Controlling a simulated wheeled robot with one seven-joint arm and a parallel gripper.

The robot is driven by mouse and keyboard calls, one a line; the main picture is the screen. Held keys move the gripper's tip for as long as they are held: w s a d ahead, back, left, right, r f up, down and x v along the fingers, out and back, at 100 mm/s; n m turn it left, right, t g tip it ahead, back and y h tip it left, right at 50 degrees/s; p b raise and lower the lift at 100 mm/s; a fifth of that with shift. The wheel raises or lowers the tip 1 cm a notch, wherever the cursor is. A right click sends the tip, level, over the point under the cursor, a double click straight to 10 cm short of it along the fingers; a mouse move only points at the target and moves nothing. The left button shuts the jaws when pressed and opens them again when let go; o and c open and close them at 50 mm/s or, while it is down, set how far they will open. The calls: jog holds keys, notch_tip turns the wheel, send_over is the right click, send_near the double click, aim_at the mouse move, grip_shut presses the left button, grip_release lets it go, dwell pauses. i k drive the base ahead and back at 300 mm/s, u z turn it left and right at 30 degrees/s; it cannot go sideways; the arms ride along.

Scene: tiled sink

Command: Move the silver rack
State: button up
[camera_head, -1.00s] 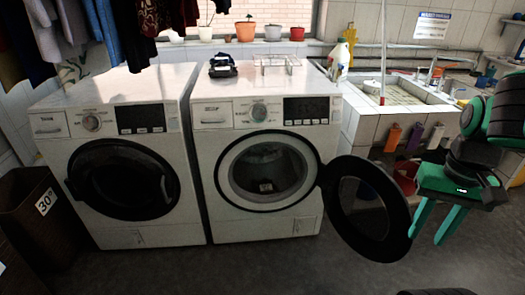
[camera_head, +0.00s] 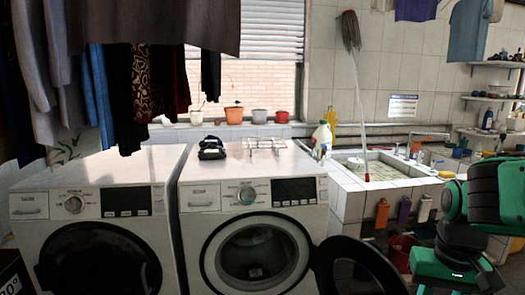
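The silver rack (camera_head: 266,146) is a small wire rack standing on top of the right washing machine (camera_head: 232,166), towards its back right. My gripper (camera_head: 442,268) is at the lower right, green and black, in front of the tiled sink and well away from the rack. Its fingers are cut off by the bottom edge, so their opening is hidden.
A black object (camera_head: 212,148) sits just left of the rack. The right machine's round door (camera_head: 358,268) hangs open. A white bottle (camera_head: 321,138) stands by the tiled sink (camera_head: 385,184), which holds a mop (camera_head: 358,90). Clothes (camera_head: 150,70) hang at upper left.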

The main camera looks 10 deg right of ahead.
aim_at(277, 149)
jog(key=u, duration=0.55)
jog(key=i, duration=1.75)
jog(key=z, duration=0.4)
